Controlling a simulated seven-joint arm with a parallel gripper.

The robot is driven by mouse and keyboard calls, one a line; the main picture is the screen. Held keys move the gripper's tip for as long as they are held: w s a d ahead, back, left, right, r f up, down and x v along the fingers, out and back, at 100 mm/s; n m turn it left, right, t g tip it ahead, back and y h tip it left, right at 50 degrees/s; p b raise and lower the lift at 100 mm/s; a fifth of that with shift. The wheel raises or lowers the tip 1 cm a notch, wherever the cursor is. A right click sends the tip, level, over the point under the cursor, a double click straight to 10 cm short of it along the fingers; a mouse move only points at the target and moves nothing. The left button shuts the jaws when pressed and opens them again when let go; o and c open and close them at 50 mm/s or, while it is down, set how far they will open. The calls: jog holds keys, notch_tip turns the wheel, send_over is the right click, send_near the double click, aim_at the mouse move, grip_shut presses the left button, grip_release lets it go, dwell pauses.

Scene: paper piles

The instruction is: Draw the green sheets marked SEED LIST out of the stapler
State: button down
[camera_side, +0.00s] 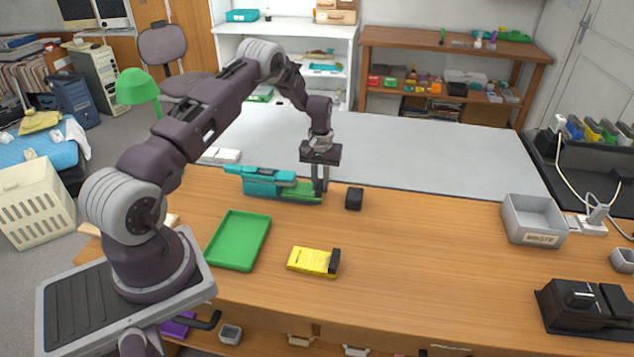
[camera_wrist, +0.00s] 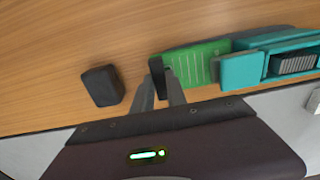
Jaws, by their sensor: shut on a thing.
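The teal stapler (camera_side: 262,182) lies near the far edge of the wooden table; in the wrist view it is at the right (camera_wrist: 240,72). The green sheets (camera_side: 300,193) stick out of its right end and lie low along the table. They also show in the wrist view (camera_wrist: 200,64), with faint lines on top; I cannot read the mark. My gripper (camera_side: 320,196) points down and is shut on the free right end of the green sheets. The sheets' other end is hidden at the stapler.
A small black block (camera_side: 354,198) stands just right of my gripper. A green tray (camera_side: 238,240) and a yellow pad with a black end (camera_side: 313,261) lie nearer. A grey bin marked WASTE (camera_side: 533,220) is at the right. The table between is clear.

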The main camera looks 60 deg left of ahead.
jog(key=shift+w+d, duration=2.45)
